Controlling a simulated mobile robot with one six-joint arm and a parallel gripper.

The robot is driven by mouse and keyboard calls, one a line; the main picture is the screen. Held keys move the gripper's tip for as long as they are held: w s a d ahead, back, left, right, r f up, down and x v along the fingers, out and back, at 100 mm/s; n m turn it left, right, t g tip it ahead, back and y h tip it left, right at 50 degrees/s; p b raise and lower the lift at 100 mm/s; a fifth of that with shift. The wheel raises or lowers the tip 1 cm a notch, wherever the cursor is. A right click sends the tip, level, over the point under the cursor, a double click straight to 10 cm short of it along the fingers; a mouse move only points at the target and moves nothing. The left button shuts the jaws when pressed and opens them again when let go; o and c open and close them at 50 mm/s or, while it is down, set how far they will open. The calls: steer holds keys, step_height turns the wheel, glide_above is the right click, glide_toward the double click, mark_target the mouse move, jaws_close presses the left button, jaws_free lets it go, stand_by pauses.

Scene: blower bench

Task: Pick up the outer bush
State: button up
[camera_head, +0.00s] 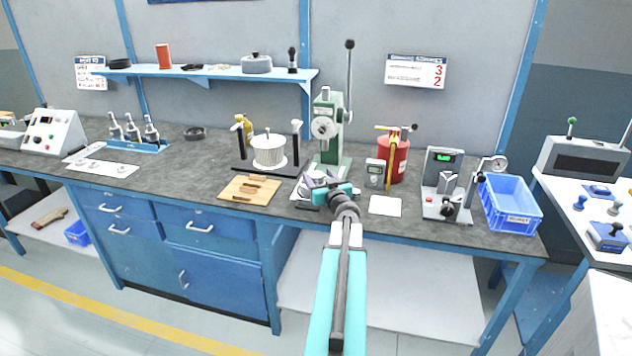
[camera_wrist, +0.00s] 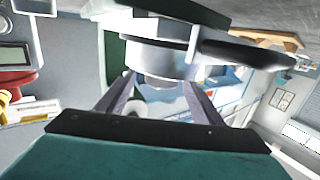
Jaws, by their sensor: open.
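My gripper (camera_head: 316,190) is at the front of the green press, low over the bench. In the wrist view my gripper (camera_wrist: 160,88) is open, one finger to each side. A round, stepped, silver-grey metal part (camera_wrist: 157,62) lies just past the fingertips, between their lines; it looks like the outer bush, but I cannot be sure. I see no grip on it. In the head view the gripper partly covers a pale round part (camera_head: 314,178) at the press foot. Whether the fingers touch it is hidden.
The green press (camera_head: 328,128) with its tall lever stands right behind my gripper. A wooden board (camera_head: 249,190) lies to the left, a white sheet (camera_head: 385,206) to the right. A red can (camera_head: 394,160), a gauge fixture (camera_head: 447,185) and a blue crate (camera_head: 510,204) stand further right.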

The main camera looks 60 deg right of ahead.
mark_target(315, 172)
steer(key=shift+p+x, duration=1.25)
steer(key=shift+x, duration=1.35)
steer(key=shift+f, duration=0.2)
steer(key=shift+c, duration=0.2)
steer(key=c, duration=1.4)
steer(key=shift+r, duration=0.1)
steer(key=shift+r+b, duration=0.35)
steer(key=shift+r, duration=0.7)
steer(key=shift+s+a+r, duration=0.25)
steer(key=shift+s+r, duration=0.1)
steer(key=shift+r, duration=0.25)
steer(key=s+d+r+b+v, duration=0.1)
steer(key=b+v, duration=0.1)
steer(key=v, duration=1)
steer(key=shift+s, duration=0.3)
